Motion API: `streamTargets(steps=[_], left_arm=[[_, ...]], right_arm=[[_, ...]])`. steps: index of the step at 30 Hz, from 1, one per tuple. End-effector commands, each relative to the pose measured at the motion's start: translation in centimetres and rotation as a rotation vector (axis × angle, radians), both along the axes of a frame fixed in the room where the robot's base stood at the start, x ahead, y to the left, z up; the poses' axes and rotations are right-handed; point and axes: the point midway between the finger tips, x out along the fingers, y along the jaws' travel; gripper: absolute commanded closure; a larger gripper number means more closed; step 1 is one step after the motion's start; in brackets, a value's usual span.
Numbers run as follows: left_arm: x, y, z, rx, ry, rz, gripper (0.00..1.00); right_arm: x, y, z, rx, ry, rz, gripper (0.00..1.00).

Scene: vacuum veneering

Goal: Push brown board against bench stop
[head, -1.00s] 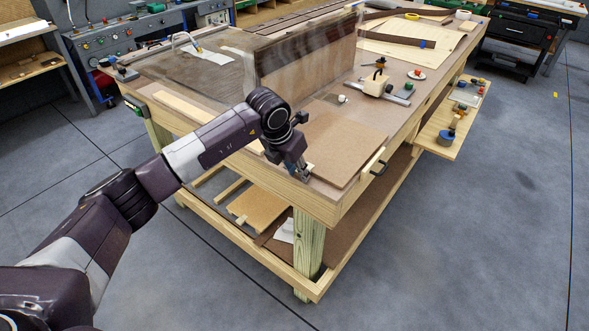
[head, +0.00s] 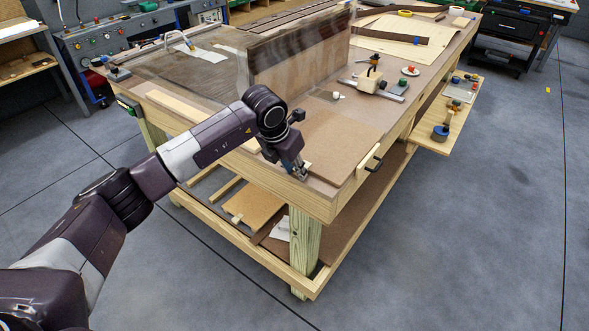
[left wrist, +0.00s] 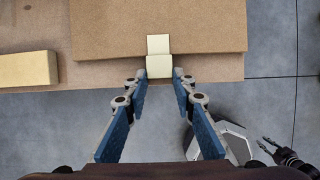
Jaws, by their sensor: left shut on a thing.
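The brown board (head: 340,145) lies flat on the near corner of the bench, also seen in the left wrist view (left wrist: 200,25). My left gripper (head: 302,172) is at the board's near edge. In the left wrist view its fingertips (left wrist: 159,78) are shut on a pale block (left wrist: 159,67). The block sits at the board's edge, and its pale upper part laps over the board. A dark gripper, my right one (left wrist: 265,146), shows small at the lower right with fingers apart, over the floor. I cannot tell which part is the bench stop.
A pale wood strip (head: 178,104) lies along the bench's front edge. A tall veneered panel (head: 300,55) stands behind the board. A small white piece (head: 338,96) and a block tool on a metal bar (head: 370,80) lie beyond it. Floor (head: 450,240) at right is clear.

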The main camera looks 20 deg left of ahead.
Motion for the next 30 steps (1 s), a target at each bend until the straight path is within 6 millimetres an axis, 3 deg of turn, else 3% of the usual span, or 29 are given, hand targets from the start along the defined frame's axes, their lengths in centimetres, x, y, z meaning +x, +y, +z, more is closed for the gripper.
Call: streamTargets(steps=[18, 19, 21, 24, 30], left_arm=[[-0.13, -0.56, 0.07, 0.000, -0.002, -0.003, 1.00], [-0.13, -0.55, 0.08, 0.000, -0.002, -0.003, 0.74], [-0.14, -0.54, 0.08, -0.001, -0.002, -0.002, 0.66], [-0.14, -0.51, 0.06, 0.000, -0.001, -0.002, 0.55], [-0.15, -0.46, 0.03, 0.000, -0.001, -0.001, 0.55]], right_arm=[[-0.02, -0.01, -0.17, 0.000, 0.000, 0.000, 0.76], [-0.02, -0.01, -0.16, 0.000, 0.000, 0.000, 0.76], [-0.02, -0.01, -0.16, 0.000, 0.000, 0.000, 0.76], [-0.02, -0.01, -0.16, 0.000, 0.000, 0.000, 0.76], [-0.03, -0.02, -0.16, 0.000, 0.000, 0.000, 0.76]])
